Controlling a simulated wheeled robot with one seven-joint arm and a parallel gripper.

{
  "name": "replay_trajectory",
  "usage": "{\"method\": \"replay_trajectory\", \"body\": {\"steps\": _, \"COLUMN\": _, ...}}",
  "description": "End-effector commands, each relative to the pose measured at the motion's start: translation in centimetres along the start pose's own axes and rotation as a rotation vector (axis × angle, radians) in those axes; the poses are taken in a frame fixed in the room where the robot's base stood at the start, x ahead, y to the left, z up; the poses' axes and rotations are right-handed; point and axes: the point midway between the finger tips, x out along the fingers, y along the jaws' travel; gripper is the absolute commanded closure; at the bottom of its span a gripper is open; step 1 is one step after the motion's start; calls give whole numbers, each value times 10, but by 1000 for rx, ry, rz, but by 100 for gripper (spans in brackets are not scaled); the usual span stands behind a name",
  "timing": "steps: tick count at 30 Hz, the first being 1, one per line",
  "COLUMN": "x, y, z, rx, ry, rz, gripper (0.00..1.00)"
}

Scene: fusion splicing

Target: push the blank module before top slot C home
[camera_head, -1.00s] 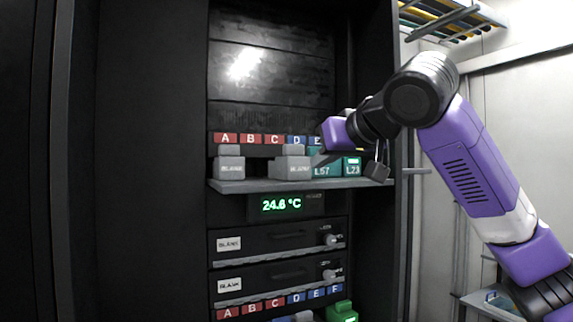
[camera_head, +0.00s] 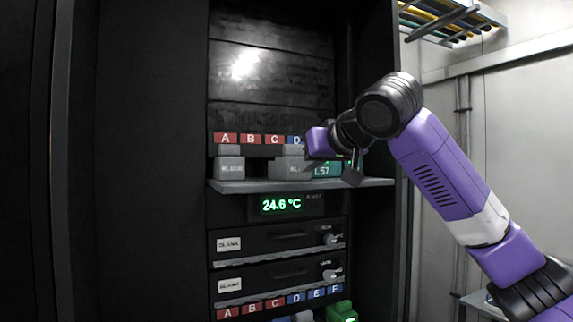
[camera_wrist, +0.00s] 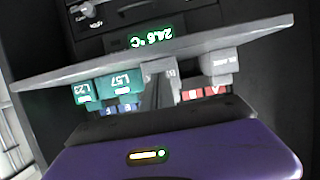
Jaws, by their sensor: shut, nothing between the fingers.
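The grey blank module (camera_head: 284,170) stands on the grey shelf under the top row's C label (camera_head: 274,139). It juts toward the front of the shelf, left of the teal L57 module (camera_head: 327,171). In the wrist view, which looks upside down, the blank module (camera_wrist: 157,76) stands beside L57 (camera_wrist: 122,84). My gripper (camera_head: 318,144) is shut and empty, just right of the blank module's upper part and overlapping it in the head view.
A second blank module (camera_head: 230,170) stands under label A, with a gap between the two. The teal L23 module (camera_wrist: 84,92) is beside L57. The shelf edge (camera_head: 250,187) runs below, above a 24.6 °C display (camera_head: 281,204) and drawer-like blank panels (camera_head: 275,243).

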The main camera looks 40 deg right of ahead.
Motion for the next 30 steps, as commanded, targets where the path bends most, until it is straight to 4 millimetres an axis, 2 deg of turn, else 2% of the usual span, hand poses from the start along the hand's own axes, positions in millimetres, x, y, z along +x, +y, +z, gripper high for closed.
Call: {"method": "replay_trajectory", "body": {"steps": 30, "x": 52, "y": 0, "z": -19, "rx": 1, "ry": -1, "rz": -1, "gripper": 100}}
